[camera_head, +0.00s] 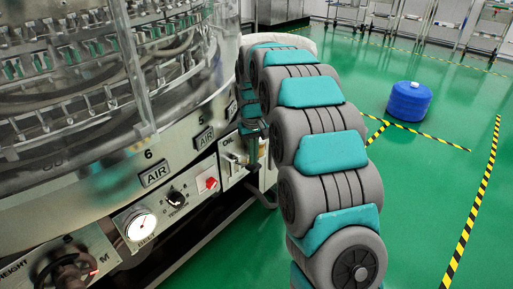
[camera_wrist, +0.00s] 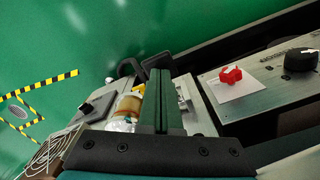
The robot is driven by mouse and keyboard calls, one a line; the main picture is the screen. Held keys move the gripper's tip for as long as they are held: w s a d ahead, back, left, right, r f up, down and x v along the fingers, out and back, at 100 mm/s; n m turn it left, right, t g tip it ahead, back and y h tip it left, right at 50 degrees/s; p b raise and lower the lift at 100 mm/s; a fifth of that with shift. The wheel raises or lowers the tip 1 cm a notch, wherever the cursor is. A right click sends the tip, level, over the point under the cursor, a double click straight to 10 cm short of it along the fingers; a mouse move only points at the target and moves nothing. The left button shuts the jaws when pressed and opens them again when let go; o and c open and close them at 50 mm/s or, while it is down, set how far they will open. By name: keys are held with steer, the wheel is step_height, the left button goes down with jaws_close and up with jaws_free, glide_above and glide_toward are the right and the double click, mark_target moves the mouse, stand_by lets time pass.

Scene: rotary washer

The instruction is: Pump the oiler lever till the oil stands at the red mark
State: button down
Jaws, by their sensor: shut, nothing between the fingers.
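The oiler's clear cup (camera_wrist: 128,106) holds amber oil and shows in the wrist view, just left of my gripper's fingers. A reddish band shows near its top, but I cannot tell the oil level against the red mark. A black curved bar (camera_wrist: 128,68), possibly the oiler lever, shows beyond the fingers. My gripper (camera_wrist: 158,73) is shut and empty; its two dark fingers lie side by side in front of the oiler. I cannot tell whether they touch the lever. In the head view, the oil panel (camera_head: 229,163) sits on the machine's side, partly hidden by my arm.
A red switch (camera_wrist: 231,75) on a white plate and a black knob (camera_wrist: 300,59) lie right of my fingers. A blue drum (camera_head: 409,101) stands on open green floor.

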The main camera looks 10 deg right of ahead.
mark_target(254, 169)
steer(key=shift+f+b, duration=0.65)
steer(key=shift+f, duration=2.35)
steer(key=shift+r+p, duration=1.15)
steer(key=shift+r, duration=2.75)
steer(key=shift+s, duration=0.1)
steer(key=s+r, duration=0.3)
steer(key=s, duration=0.7)
steer(key=s+r, duration=0.2)
steer(key=s, duration=0.8)
steer(key=s+f+m+g, duration=0.1)
steer(key=s+f, duration=0.1)
steer(key=s, duration=2.1)
steer(key=shift+s+f+g, duration=0.2)
steer(key=shift+f+g, duration=0.05)
steer(key=shift+g, duration=0.15)
